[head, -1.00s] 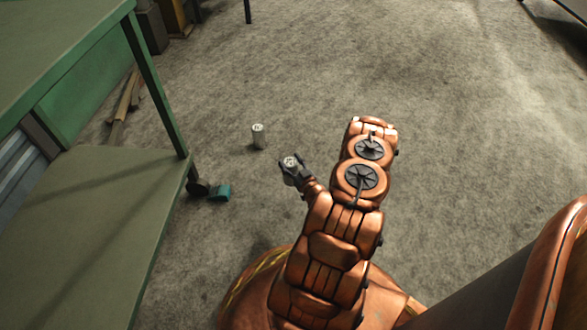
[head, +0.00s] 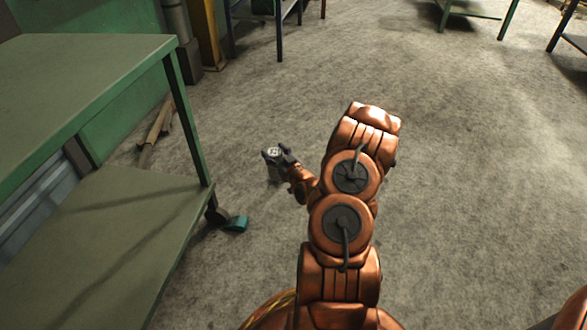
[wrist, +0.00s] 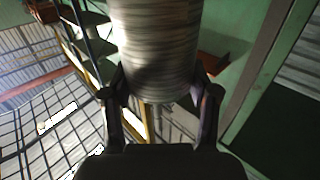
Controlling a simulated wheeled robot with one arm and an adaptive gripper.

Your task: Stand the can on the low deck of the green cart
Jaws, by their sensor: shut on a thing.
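The green cart stands at the left of the head view, with a high deck (head: 80,75) and a low deck (head: 120,235). My gripper (head: 277,156) is out over the floor to the right of the cart. It is shut on a can (head: 273,151), whose pale round top shows between the fingers. In the wrist view the can (wrist: 157,45) is a ridged, silvery cylinder, with a finger on each side of its lower end. Its upper end runs out of that picture.
The cart's corner post (head: 188,115) rises between the decks. Open floor lies right; other tables (head: 262,10) stand behind.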

